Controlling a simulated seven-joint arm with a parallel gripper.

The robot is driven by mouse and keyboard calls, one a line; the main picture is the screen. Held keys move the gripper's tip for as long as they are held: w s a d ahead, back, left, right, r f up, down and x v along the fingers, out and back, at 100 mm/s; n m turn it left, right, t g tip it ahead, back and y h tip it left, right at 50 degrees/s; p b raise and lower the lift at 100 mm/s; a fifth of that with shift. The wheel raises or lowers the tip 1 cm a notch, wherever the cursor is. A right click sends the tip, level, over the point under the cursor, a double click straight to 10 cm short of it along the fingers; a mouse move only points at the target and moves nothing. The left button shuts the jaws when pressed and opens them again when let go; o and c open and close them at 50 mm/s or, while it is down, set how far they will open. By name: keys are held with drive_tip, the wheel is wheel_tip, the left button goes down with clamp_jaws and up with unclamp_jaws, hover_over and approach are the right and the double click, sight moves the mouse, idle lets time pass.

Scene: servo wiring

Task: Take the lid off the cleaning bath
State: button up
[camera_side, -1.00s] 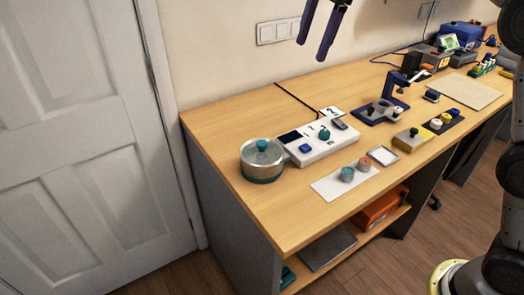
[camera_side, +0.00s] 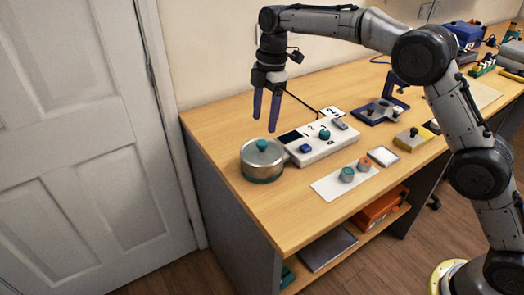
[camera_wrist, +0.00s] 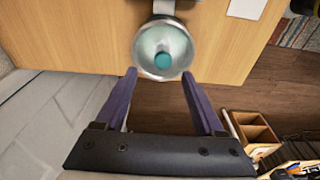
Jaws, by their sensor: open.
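The cleaning bath (camera_side: 262,171) is a round silver pot with a teal base at the near left corner of the table. Its lid (camera_side: 252,150) sits on top and has a teal knob (camera_side: 262,145) in the middle. The lid also shows in the wrist view (camera_wrist: 152,42), with the knob (camera_wrist: 163,60) ahead of the fingertips. My gripper (camera_side: 265,124) is open and empty, pointing down above the bath. Its two dark blue fingers (camera_wrist: 160,75) show wide apart in the wrist view, with nothing between them.
A white control box (camera_side: 320,147) with a screen and knobs stands right beside the bath. A white sheet (camera_side: 328,187) with two small round pots lies in front of it. A blue fixture (camera_side: 375,112) stands farther right. The table's left edge is close to the bath.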

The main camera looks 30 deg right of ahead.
sight(262, 142)
drive_tip(key=shift+s+a+f, duration=0.1)
drive_tip(key=shift+a+f, duration=0.05)
drive_tip(key=shift+f, duration=0.95)
drive_tip(key=shift+s+a+f, duration=0.1)
drive_tip(key=shift+a+f, duration=0.05)
drive_tip(key=shift+f, duration=0.95)
drive_tip(key=shift+s+a+f, duration=0.1)
drive_tip(key=shift+a+f, duration=0.05)
drive_tip(key=shift+f, duration=0.95)
drive_tip(key=shift+c, duration=0.3)
clamp_jaws()
